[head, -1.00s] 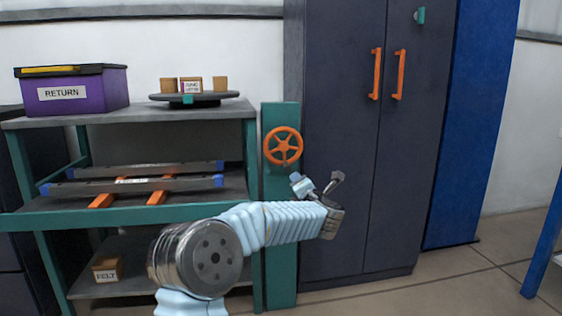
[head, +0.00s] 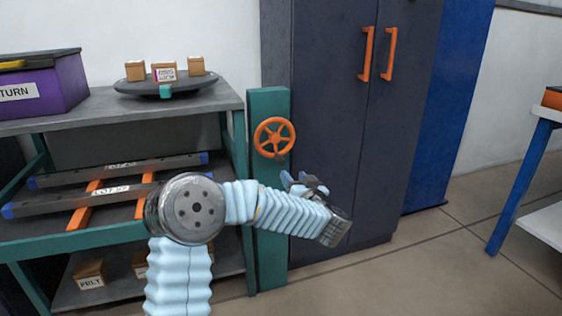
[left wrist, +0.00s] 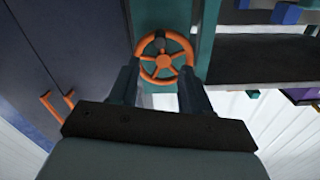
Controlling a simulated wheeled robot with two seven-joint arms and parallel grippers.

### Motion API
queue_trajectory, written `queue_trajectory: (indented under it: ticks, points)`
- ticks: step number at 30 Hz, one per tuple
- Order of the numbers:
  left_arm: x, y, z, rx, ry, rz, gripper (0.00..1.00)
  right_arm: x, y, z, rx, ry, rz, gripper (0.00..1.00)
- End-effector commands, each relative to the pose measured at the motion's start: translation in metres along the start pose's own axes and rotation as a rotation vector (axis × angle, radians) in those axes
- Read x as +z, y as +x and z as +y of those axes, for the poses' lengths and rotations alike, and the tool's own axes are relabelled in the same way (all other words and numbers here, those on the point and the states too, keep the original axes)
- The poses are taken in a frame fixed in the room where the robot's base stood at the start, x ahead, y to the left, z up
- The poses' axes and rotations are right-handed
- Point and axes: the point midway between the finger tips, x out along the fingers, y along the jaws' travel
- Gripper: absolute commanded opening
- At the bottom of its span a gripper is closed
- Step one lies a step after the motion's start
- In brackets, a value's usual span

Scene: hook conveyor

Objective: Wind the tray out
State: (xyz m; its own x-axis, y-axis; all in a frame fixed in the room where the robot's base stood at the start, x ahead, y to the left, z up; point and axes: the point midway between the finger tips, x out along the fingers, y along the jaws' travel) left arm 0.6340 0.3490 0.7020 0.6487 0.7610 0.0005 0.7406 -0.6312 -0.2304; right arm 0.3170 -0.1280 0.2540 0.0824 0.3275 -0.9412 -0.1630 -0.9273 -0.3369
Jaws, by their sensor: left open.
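An orange spoked handwheel (head: 274,137) with a small dark knob sits on the front of a green post (head: 270,215) at the right end of the shelf unit. My left gripper (head: 303,182) is below and right of the wheel in the head view, open and empty. In the left wrist view, the wheel (left wrist: 162,60) shows beyond and between the two open fingers, with no clear contact. On the middle shelf, grey rails (head: 125,187) with blue ends lie across orange bars. I cannot tell which part is the tray. My right gripper is not in view.
A dark cabinet (head: 335,110) with orange handles stands right of the post. A purple bin (head: 45,90) and a round dark stand (head: 170,88) with small boxes are on the top shelf. A blue-legged table (head: 520,180) is at right; open floor lies between.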

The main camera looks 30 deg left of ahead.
Motion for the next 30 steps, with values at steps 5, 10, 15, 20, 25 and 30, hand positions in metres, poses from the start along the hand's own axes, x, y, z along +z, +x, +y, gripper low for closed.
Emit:
queue_trajectory:
  ticks: [5,10,15,20,25,30]
  points:
    - [0.001,0.044,-0.001,-0.002,-0.003,-0.002,0.48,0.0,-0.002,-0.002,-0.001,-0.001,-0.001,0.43]
    - [0.001,0.077,-0.001,-0.002,-0.004,-0.002,0.48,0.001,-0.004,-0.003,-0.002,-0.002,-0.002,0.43]
    - [0.0,0.097,0.0,0.0,-0.004,-0.001,0.48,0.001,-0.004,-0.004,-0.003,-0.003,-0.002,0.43]
    - [0.0,0.102,0.0,0.001,-0.003,0.0,0.48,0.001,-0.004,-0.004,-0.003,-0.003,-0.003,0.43]
    - [0.0,0.102,0.0,0.001,-0.003,0.0,0.48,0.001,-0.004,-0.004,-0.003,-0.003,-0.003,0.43]
    - [0.0,0.102,0.0,0.001,-0.003,0.0,0.26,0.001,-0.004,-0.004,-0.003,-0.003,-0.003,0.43]
